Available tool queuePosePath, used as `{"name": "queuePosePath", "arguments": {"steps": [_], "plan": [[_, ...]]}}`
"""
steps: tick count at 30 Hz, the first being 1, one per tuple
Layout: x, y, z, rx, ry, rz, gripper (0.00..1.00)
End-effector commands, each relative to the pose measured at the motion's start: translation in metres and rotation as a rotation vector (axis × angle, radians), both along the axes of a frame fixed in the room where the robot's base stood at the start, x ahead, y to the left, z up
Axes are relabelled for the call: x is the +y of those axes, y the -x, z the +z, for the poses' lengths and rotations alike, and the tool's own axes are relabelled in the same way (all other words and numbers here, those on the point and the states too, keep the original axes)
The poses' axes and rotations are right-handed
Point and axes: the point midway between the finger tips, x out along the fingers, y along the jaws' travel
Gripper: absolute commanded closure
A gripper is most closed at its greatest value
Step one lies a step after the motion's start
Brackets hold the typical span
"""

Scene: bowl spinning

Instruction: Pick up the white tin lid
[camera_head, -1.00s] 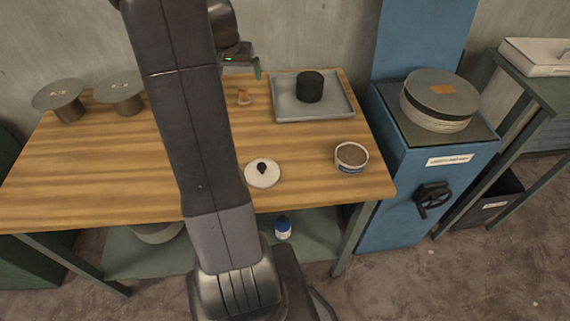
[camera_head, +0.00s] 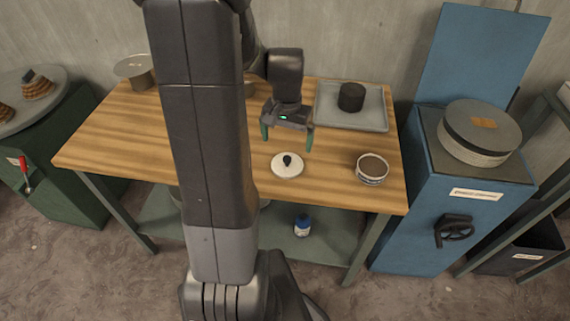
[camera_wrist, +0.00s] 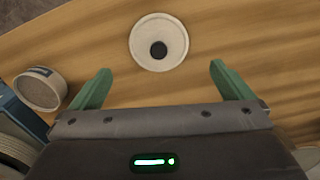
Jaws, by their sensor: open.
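The white tin lid (camera_head: 288,169) is a round disc with a dark knob, lying flat on the wooden table (camera_head: 120,140) near its front edge. It also shows in the wrist view (camera_wrist: 141,52), at the upper middle, ahead of the fingertips. My gripper (camera_head: 287,141) is open and empty, its green fingers wide apart, above the table and a little behind the lid in the head view. In the wrist view, my gripper (camera_wrist: 160,80) has clear table between its fingers. Nothing covers the lid.
A small round tin (camera_head: 371,176) with brown contents stands right of the lid. A grey tray (camera_head: 330,112) holding a black cylinder (camera_head: 351,96) sits at the back right. A blue cabinet (camera_head: 395,235) with a handwheel stands right of the table. A blue-capped bottle (camera_head: 302,226) is on the lower shelf.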

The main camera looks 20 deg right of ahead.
Motion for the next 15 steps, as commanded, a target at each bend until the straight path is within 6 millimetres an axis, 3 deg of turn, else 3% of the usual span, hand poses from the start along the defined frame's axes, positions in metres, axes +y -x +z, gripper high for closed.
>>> {"name": "queuePosePath", "arguments": {"steps": [3, 11, 15], "plan": [[0.0, 0.0, -0.02, 0.002, -0.001, 0.0, 0.0], [0.001, 0.001, -0.038, 0.0, 0.0, 0.0, 0.0], [0.002, 0.005, -0.058, 0.003, -0.001, 0.0, 0.0]]}}
